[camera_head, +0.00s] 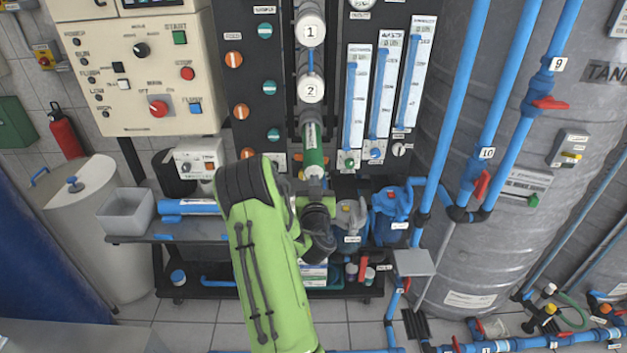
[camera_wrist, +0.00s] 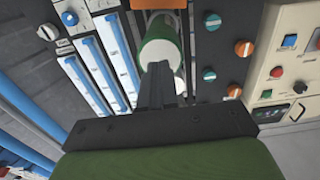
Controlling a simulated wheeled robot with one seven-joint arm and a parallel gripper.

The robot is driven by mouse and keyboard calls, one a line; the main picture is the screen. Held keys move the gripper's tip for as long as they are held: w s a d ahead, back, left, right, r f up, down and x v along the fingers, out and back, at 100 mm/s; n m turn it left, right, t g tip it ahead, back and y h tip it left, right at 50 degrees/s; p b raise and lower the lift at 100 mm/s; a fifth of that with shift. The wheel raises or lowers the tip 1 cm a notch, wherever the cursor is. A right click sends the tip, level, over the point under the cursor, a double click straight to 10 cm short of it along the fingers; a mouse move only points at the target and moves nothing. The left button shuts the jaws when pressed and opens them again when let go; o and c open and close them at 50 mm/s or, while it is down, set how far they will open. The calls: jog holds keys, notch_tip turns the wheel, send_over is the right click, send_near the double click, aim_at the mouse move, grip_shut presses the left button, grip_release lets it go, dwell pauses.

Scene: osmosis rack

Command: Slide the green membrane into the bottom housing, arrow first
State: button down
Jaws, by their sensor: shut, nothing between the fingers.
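The green membrane (camera_head: 314,160) stands out below the caps numbered 1 and 2, in line with them. Its far end meets a grey ring at the bottom housing (camera_head: 308,117); I cannot tell how deep it sits. A white label is on its side; the arrow cannot be made out. In the wrist view the membrane (camera_wrist: 160,45) is green with a pale near end. My gripper (camera_wrist: 158,72) is shut and empty, its fingertips in front of that end, touching or very close. In the head view my gripper (camera_head: 314,180) is just below the membrane, partly hidden by my wrist.
Flow meters (camera_head: 384,95) stand right of the housings, with knobs (camera_head: 241,112) on the left. A blue cylinder (camera_head: 188,207) and a grey bin (camera_head: 126,211) are on the shelf at left. Blue filter housings (camera_head: 391,205) and pipes (camera_head: 490,100) crowd the right.

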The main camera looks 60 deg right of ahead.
aim_at(314, 171)
jog(key=shift+p+x, duration=2.75)
jog(key=shift+p, duration=0.55)
jog(key=shift+p+x, duration=1.45)
jog(key=shift+x, duration=0.05)
jog(key=shift+p+x, duration=0.65)
jog(key=shift+x, duration=2.25)
jog(key=shift+b+x, duration=1.95)
jog(key=shift+x, duration=0.45)
jog(key=shift+s+a+p, duration=0.3)
jog(key=shift+a, duration=0.1)
jog(key=v, duration=0.7)
jog(key=shift+w, duration=0.1)
